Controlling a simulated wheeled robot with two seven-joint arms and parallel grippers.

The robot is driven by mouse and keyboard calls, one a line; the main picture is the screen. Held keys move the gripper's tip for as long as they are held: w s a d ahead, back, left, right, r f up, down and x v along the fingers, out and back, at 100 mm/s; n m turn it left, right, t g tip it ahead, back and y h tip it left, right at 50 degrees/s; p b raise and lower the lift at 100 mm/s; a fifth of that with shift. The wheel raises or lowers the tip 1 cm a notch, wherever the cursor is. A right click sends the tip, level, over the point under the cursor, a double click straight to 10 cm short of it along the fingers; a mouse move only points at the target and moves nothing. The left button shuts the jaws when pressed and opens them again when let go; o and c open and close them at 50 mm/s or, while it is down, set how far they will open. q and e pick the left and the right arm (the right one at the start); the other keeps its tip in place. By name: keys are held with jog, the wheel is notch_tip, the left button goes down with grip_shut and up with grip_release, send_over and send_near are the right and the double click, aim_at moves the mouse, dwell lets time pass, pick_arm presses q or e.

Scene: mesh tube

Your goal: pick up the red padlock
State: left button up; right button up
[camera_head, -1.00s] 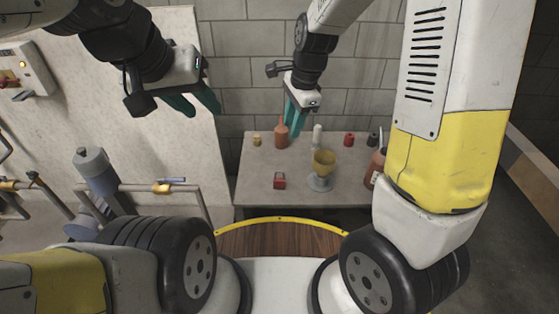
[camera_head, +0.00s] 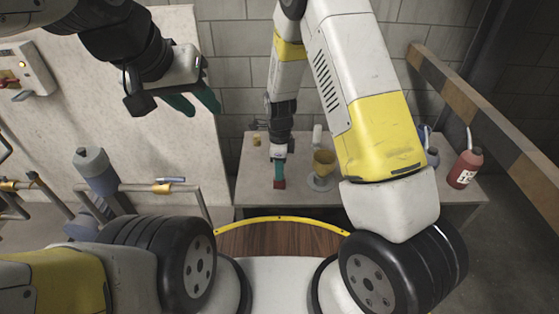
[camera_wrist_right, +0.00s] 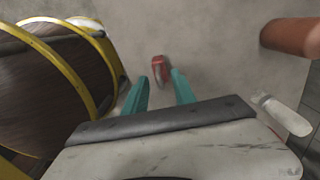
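The red padlock (camera_head: 280,184) lies on the grey table, near its front edge. In the right wrist view the padlock (camera_wrist_right: 160,70) shows just beyond and between the fingertips, on the bare table top. My right gripper (camera_head: 280,173) is right above the padlock, pointing down; its teal fingers (camera_wrist_right: 158,85) are apart with nothing between them. Whether the fingertips touch the padlock cannot be told. My left gripper (camera_head: 195,103) is held high at the left, away from the table, with its teal fingers apart and empty.
A yellow-rimmed platform (camera_head: 280,240) lies in front.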

jog(key=shift+f, duration=0.55)
grip_shut()
dwell(1.0)
